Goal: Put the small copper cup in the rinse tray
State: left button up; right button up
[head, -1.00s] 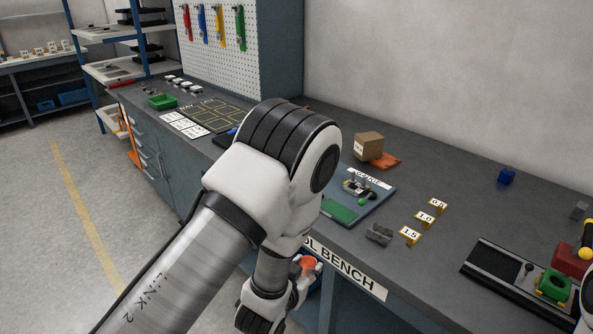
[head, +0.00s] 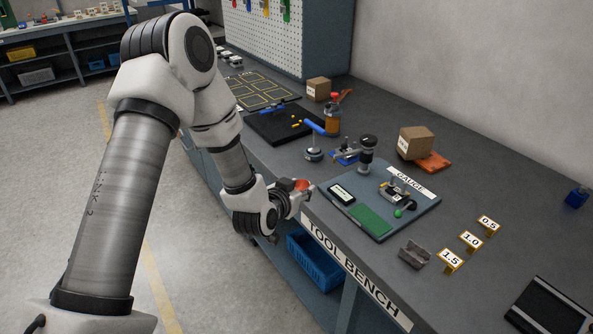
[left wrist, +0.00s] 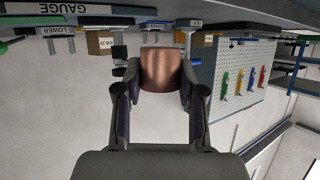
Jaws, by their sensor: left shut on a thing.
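The small copper cup (left wrist: 162,70) is between the two fingers of my left gripper (left wrist: 160,92) in the left wrist view. The fingers are shut on its sides. In the head view, my left gripper (head: 303,190) is at the front edge of the tool bench, left of the gauge plate. A reddish bit of the cup (head: 301,185) shows at its fingertips; the rest is hidden. I cannot make out a rinse tray in either view. My right gripper is not in view.
The tool bench (head: 480,195) carries a gauge plate (head: 425,208), several yellow number tags, a grey block (head: 414,254), cardboard boxes and a black mat (head: 272,130). A blue crate (head: 316,264) is below the bench's front edge. The floor at left is open.

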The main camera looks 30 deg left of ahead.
pick_arm(q)
jog(key=shift+w+f, duration=0.1)
jog(key=shift+w, duration=0.1)
jog(key=p, duration=0.3)
send_over(296, 174)
jog(key=shift+s+d+f, duration=0.15)
jog(key=shift+s+f, duration=0.1)
jog(key=shift+f, duration=0.2)
jog(key=shift+s+d+f, duration=0.1)
jog(key=shift+s+f, duration=0.1)
jog(key=shift+f, duration=0.2)
jog(key=f, duration=0.3)
jog(key=shift+w+a+p, duration=0.25)
jog(key=shift+w+p, duration=0.05)
jog(key=shift+f, duration=0.1)
jog(key=shift+f+b, duration=0.15)
jog(key=shift+b, duration=0.15)
jog(key=o, duration=1)
